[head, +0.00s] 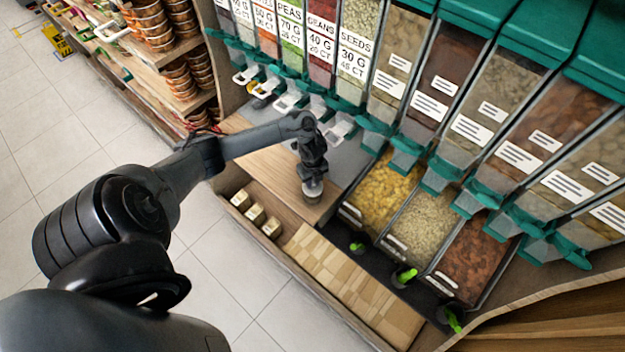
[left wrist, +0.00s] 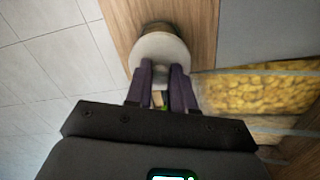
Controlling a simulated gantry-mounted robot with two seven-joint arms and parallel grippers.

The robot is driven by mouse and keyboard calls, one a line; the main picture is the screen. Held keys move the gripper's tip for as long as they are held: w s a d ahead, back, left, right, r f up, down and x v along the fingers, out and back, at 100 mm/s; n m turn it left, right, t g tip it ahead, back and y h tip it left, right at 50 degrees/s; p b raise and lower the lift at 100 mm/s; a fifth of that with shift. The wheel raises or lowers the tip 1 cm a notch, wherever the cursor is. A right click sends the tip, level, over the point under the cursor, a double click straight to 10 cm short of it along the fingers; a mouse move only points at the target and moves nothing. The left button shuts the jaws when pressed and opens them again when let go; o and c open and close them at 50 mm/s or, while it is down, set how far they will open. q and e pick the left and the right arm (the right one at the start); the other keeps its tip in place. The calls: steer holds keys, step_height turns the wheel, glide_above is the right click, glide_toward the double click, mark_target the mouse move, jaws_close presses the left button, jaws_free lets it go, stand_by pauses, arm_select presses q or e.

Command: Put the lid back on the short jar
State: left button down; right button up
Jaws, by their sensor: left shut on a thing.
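My left gripper (head: 312,176) reaches down over the wooden counter near its front corner. In the left wrist view its two dark fingers (left wrist: 162,72) are shut on the pale round lid (left wrist: 158,47). The short jar (head: 313,189) is a small round thing directly under the gripper on the counter, mostly hidden by it. In the left wrist view a dark brownish part of the jar (left wrist: 158,27) shows just beyond the lid. I cannot tell whether the lid touches the jar rim. My right gripper is in neither view.
Bins of yellow (head: 384,190), beige (head: 424,222) and brown food (head: 465,262) stand right of the counter. Dispensers with teal spouts (head: 405,152) hang above them. Several small boxes (head: 255,213) sit on a lower ledge in front. Tiled floor is free at left.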

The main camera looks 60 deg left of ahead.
arm_select(q)
steer(key=shift+c, duration=2.1)
jaws_free()
steer(key=shift+r, duration=0.1)
steer(key=shift+r+p, duration=1.65)
steer(key=shift+p, duration=0.1)
steer(key=shift+r+p, duration=1.8)
steer(key=shift+p, duration=0.05)
jaws_close()
